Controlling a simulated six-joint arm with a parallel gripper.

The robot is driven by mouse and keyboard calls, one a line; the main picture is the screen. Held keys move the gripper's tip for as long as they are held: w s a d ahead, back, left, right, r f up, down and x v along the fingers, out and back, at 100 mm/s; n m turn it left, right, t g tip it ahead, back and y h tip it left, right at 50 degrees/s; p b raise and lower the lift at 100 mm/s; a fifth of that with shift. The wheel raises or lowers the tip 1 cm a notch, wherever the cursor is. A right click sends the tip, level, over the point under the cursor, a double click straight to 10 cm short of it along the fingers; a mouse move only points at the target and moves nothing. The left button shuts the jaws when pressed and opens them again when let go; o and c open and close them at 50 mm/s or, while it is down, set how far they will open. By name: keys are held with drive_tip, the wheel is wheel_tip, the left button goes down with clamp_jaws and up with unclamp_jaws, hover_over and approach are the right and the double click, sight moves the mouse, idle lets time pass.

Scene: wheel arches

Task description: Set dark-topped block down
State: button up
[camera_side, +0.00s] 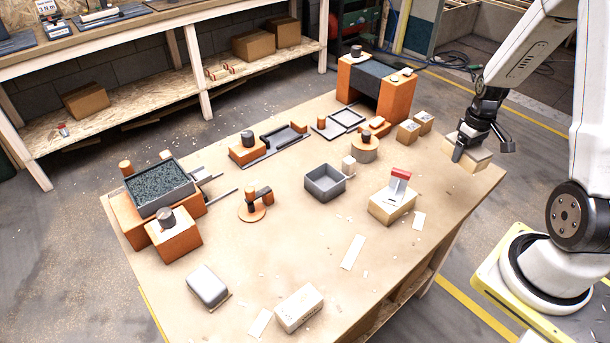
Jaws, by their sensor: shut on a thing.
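My gripper (467,147) is at the right, shut on a tan block (476,160). The block is held near the table's right end and appears to be above the surface; the exact gap is hard to judge. Its top looks greyish where it shows, and dark gripper fingers hide part of it. The wooden table (330,245) is under and left of the block. A separate block with a grey top (208,285) lies at the table's front left, far from my gripper.
Two small tan boxes (408,131) stand just left of my gripper, near an orange arch with a dark top (377,80). A tan box with a red-and-white piece (391,204) and a grey open tray (325,183) are nearer the middle.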

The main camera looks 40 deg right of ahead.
drive_tip(key=w+a+n, duration=0.3)
drive_tip(key=a+n, duration=0.2)
drive_tip(key=a, duration=0.4)
drive_tip(key=w+a+n, duration=0.2)
drive_tip(key=a+n, duration=0.2)
drive_tip(key=a, duration=0.6)
drive_tip(key=s+a+n, duration=0.3)
drive_tip(key=a+n, duration=0.2)
drive_tip(key=a, duration=0.4)
drive_tip(key=s+a+n, duration=0.4)
drive_tip(key=a+n, duration=0.2)
drive_tip(key=a, duration=0.3)
drive_tip(key=shift+r+n, duration=0.15)
drive_tip(key=shift+n, duration=0.15)
drive_tip(key=w+a+f, duration=0.1)
drive_tip(key=w+f, duration=0.2)
drive_tip(key=w, duration=0.1)
drive_tip(key=w+a+f, duration=0.1)
drive_tip(key=w+f, duration=0.2)
drive_tip(key=w, duration=0.1)
drive_tip(key=w+a+f, duration=0.1)
drive_tip(key=w+f, duration=0.1)
drive_tip(key=w, duration=0.2)
drive_tip(key=shift+w+a+f, duration=0.2)
drive_tip(key=shift+a+f, duration=0.1)
drive_tip(key=shift+f, duration=0.1)
drive_tip(key=shift+w+f, duration=0.2)
drive_tip(key=shift+f, duration=0.05)
